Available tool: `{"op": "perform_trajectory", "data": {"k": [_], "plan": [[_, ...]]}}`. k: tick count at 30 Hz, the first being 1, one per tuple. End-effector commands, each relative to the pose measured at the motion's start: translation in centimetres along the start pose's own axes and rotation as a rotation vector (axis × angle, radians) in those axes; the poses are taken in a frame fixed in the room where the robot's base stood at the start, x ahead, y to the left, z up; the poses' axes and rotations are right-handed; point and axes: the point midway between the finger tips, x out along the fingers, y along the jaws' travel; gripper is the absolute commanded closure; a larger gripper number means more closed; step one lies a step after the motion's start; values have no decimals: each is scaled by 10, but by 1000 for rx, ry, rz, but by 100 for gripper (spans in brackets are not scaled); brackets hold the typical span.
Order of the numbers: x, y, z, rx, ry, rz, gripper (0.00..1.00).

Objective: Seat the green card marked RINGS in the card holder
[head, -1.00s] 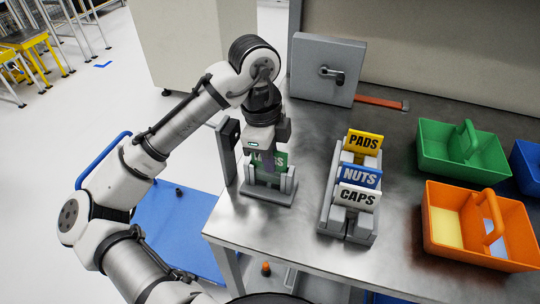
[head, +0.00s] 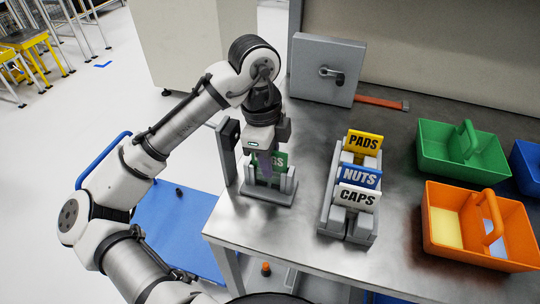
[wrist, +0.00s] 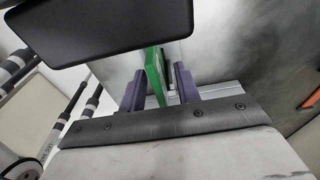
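The green card marked RINGS (head: 281,160) stands upright between the uprights of the grey card holder (head: 268,196) at the table's left edge. Only the last letters show; a finger covers the rest. My gripper (head: 266,167) is directly above the holder, fingers pointing down on either side of the card. In the wrist view the green card (wrist: 155,72) stands between the two purple fingers (wrist: 160,86), with a gap at the right finger. The gripper looks open around the card. The card's lower edge is hidden in the holder.
A grey rack (head: 329,215) holds the PADS, NUTS and CAPS cards to the right. A post with a dark box (head: 229,150) stands close left of the holder. A grey box with a handle (head: 326,70) is behind. Green (head: 463,152) and orange (head: 480,225) bins stand right.

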Motion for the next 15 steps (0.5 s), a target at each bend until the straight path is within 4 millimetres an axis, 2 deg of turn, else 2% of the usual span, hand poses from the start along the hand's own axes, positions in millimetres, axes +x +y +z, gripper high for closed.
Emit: {"op": "perform_trajectory", "data": {"k": [15], "plan": [[-17, 0, 0, 0, 0, 0, 68]]}}
